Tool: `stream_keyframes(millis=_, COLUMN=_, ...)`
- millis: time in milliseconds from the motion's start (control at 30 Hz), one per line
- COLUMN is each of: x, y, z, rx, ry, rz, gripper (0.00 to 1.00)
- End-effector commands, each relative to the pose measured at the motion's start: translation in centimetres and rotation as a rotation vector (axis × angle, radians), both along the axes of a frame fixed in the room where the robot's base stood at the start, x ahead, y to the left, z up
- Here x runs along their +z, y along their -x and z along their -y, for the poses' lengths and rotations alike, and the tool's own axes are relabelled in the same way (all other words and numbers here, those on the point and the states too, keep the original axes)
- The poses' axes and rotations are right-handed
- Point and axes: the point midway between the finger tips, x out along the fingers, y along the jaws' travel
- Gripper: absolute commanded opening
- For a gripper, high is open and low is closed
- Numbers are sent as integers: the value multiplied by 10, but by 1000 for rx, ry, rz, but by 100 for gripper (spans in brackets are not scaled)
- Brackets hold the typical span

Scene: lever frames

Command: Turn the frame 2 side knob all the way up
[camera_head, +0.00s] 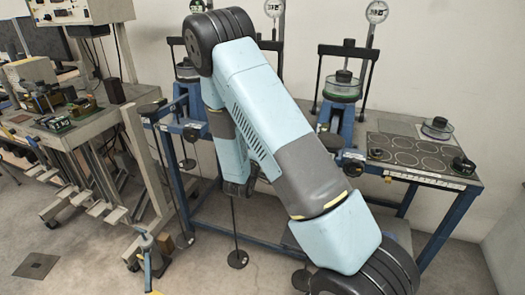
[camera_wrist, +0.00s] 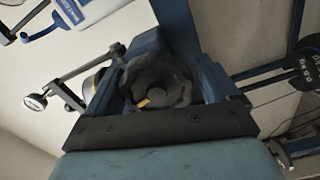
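A dark, lobed knob (camera_wrist: 158,80) with a small yellow mark shows in the middle of the wrist view, in front of blue frame metal. My gripper (camera_wrist: 165,85) reaches toward it, with one finger on each side of the knob. I cannot tell whether the fingers press on it. In the head view, a blue lever frame (camera_head: 342,118) with a round cell on top stands right of my arm, and another (camera_head: 188,88) stands partly behind it. The knob and my gripper are hidden there. No label shows which is frame 2.
Dial gauges (camera_head: 376,11) rise on posts by the frames. A blue bench (camera_head: 452,182) with round discs stands at the right. A grey cart (camera_head: 80,128) with instruments stands at the left. Round weights (camera_head: 238,259) hang low on rods. Some floor in front is clear.

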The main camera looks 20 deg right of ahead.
Motion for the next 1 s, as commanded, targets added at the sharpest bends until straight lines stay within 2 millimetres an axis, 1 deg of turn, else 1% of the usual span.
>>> stream_keyframes(millis=33, x=1, y=0, z=-1, rx=2, ry=0, rz=2, gripper=93)
stream_keyframes(millis=67, x=1, y=-1, z=-1, rx=3, ry=0, rz=2, gripper=95)
stream_keyframes(millis=100, x=1, y=-1, z=-2, rx=3, ry=1, rz=3, gripper=96)
stream_keyframes(millis=300, x=3, y=-1, z=-3, rx=5, ry=2, rz=5, gripper=96)
stream_keyframes(millis=433, x=3, y=2, z=-6, rx=7, ry=1, rz=6, gripper=96)
stream_keyframes(millis=1000, x=3, y=44, z=-38, rx=9, ry=2, rz=8, gripper=96)
